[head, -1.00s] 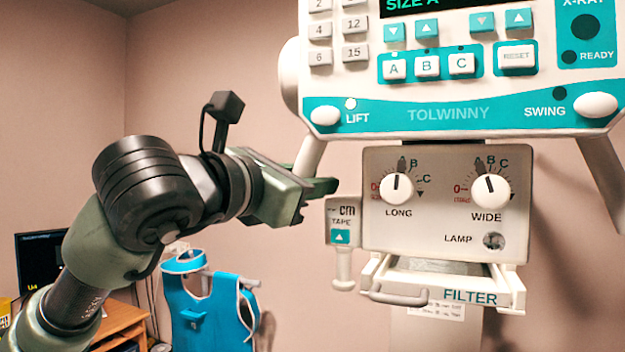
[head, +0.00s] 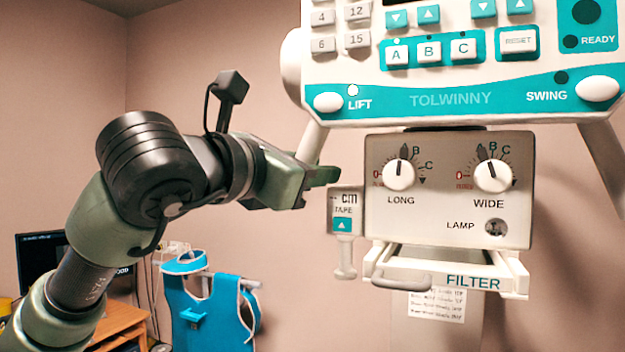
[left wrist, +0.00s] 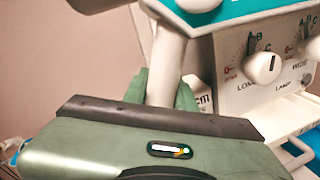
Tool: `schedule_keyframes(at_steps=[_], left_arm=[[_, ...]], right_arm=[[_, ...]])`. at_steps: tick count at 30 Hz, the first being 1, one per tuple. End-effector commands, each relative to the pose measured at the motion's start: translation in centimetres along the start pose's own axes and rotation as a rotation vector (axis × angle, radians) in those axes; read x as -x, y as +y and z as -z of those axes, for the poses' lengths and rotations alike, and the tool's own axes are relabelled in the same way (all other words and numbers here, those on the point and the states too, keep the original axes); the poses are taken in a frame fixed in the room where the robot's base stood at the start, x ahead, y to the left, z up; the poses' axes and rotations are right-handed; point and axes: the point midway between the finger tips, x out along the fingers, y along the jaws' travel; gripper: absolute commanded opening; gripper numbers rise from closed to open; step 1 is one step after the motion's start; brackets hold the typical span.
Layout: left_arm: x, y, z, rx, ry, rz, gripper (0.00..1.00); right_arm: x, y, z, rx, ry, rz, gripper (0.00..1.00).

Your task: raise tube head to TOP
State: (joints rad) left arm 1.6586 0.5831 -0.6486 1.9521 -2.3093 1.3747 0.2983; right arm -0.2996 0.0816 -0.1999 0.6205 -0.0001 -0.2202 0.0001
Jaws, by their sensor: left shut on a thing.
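The tube head fills the upper right of the head view, with its white and teal control panel (head: 450,98) above a grey collimator box (head: 448,180). A white handle bar (head: 312,142) slants down from the panel's left side. My left gripper (head: 318,176) is shut on this bar near its lower end. In the left wrist view the bar (left wrist: 165,65) passes between the two green fingers (left wrist: 162,92). The LIFT lamp (head: 353,90) is bright white; the SWING lamp (head: 561,77) is dark. The panel's top is cut off. My right gripper is out of view.
A tape unit (head: 344,212) hangs at the box's left side, close to my left gripper. A FILTER tray (head: 470,282) is below the box. A blue apron (head: 210,312), a desk (head: 122,325) and a monitor (head: 38,262) stand at the lower left.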

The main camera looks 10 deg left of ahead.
Motion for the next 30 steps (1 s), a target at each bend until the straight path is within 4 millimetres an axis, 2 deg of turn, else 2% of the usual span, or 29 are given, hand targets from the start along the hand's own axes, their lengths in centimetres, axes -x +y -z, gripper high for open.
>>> schedule_keyframes(at_steps=[1, 3, 6, 9, 21, 22, 30], left_arm=[[0.4, 1.5, -2.8, 0.004, -0.023, -0.016, 0.0], [0.5, 2.4, -4.6, 0.004, -0.024, -0.018, 0.0], [0.5, 3.3, -6.7, 0.004, -0.023, -0.017, 0.0], [0.5, 3.7, -7.8, 0.003, -0.019, -0.014, 0.0], [0.4, 3.8, -8.1, 0.002, -0.014, -0.011, 0.0], [0.4, 3.8, -8.1, 0.002, -0.013, -0.011, 0.34], [0.4, 3.8, -8.1, 0.002, -0.014, -0.011, 0.35]], right_arm=[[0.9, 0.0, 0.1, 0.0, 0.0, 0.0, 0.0], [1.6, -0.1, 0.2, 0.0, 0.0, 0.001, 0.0], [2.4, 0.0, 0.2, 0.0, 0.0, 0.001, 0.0], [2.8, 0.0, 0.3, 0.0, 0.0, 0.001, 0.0], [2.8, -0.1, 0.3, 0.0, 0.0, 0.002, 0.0], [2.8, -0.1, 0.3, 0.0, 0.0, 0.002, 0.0], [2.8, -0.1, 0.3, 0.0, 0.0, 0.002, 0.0]])
